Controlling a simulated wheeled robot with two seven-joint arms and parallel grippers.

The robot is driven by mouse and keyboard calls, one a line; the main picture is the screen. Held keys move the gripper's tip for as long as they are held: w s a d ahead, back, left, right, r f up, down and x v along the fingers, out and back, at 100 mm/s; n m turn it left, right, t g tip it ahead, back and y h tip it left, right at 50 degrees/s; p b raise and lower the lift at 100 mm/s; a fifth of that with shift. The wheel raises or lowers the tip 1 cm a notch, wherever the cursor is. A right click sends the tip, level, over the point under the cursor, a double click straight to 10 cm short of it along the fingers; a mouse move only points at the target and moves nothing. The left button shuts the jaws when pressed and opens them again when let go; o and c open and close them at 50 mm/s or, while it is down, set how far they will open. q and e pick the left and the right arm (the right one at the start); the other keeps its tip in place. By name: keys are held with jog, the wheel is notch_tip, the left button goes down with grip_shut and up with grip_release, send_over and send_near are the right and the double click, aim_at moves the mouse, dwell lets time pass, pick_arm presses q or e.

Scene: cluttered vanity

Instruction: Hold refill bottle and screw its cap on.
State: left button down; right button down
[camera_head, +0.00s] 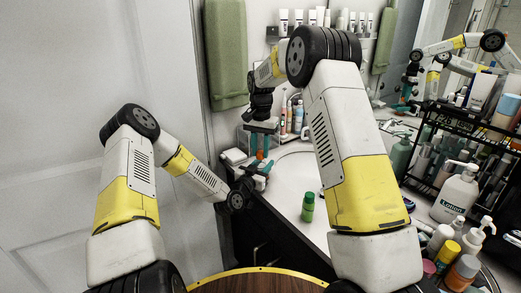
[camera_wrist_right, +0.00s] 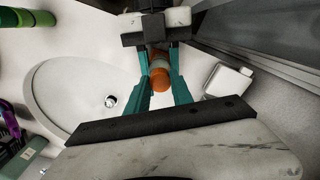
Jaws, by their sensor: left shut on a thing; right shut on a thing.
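An orange cap (camera_wrist_right: 160,82) sits between the teal fingers of my right gripper (camera_wrist_right: 161,88), which is shut on it. It shows small in the head view (camera_head: 260,154), under my right gripper (camera_head: 261,142), which points down. My left gripper (camera_head: 261,167) is just below and shut on a small bottle; in the right wrist view it comes in from the top (camera_wrist_right: 158,50). The orange and pale bottle body (camera_wrist_right: 157,57) shows partly behind the cap, mostly hidden by fingers. Cap and bottle look close and roughly in line; I cannot tell whether the threads engage.
A small green bottle (camera_head: 307,207) stands alone on the white counter. The sink basin (camera_wrist_right: 85,95) is beside the grippers. A lotion bottle (camera_head: 455,193) and several other bottles crowd the right side, with a black rack (camera_head: 455,125). A green towel (camera_head: 226,55) hangs behind.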

jog(key=shift+f, duration=0.4)
